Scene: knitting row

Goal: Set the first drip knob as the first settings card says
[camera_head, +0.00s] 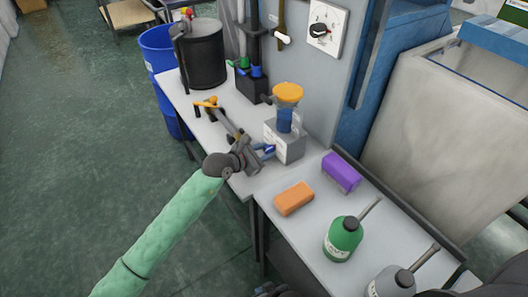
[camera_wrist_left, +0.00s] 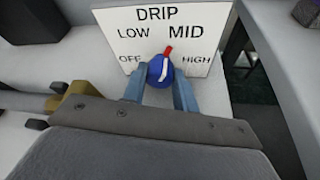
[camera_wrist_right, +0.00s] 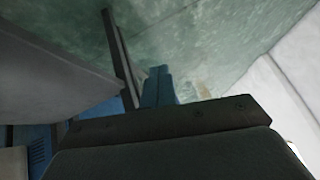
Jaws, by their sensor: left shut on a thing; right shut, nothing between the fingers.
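The drip knob (camera_wrist_left: 158,72) is blue with a white stripe and a red tip. It sits before a white plate (camera_wrist_left: 112,22) marked DRIP, OFF, LOW, MID and HIGH. The red tip points up and slightly right, between LOW and MID, nearer MID. My left gripper (camera_wrist_left: 159,88) is shut on the knob, one finger on each side. In the head view the left gripper (camera_head: 266,152) is at the grey box (camera_head: 290,148) under the orange-capped oiler (camera_head: 288,93). My right gripper (camera_wrist_right: 160,85) is shut and empty, away from the knob. I cannot make out a settings card.
An orange block (camera_head: 294,199), a purple block (camera_head: 341,172), a green oil can (camera_head: 343,238) and a grey oil can (camera_head: 392,282) stand on the near table. A wall panel carries a white dial (camera_head: 326,29). A black pot (camera_head: 204,55) stands on the far table.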

